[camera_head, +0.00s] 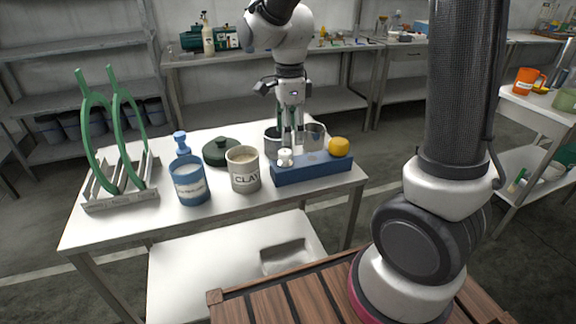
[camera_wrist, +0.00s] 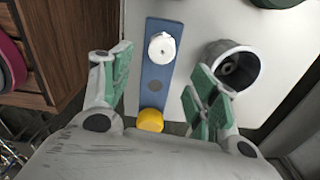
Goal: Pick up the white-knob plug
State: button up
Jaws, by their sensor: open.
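The white-knob plug (camera_head: 285,157) stands at the left end of a long blue block (camera_head: 312,174) on the table. In the wrist view the white knob (camera_wrist: 162,46) shows near the upper end of the blue block (camera_wrist: 157,72). My gripper (camera_head: 289,140) points down above and a little behind the block in the head view. In the wrist view my gripper (camera_wrist: 160,75) has its green-padded fingers wide apart, one on each side of the block, with nothing between them held. The white knob lies slightly beyond the fingertips in that view.
A yellow knob (camera_head: 339,147) sits at the block's right end, with a dark round spot between the knobs. A CLAY pot (camera_head: 243,170), a blue jar (camera_head: 190,182) and a dark green lid (camera_head: 220,152) stand left.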

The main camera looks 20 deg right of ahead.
aim_at(287, 151)
jog(key=shift+m, duration=0.5)
jog(key=shift+f, duration=0.2)
jog(key=f, duration=0.7)
jog(key=shift+a+f, duration=0.2)
jog(key=shift+a, duration=0.15)
jog(key=c, duration=1.1)
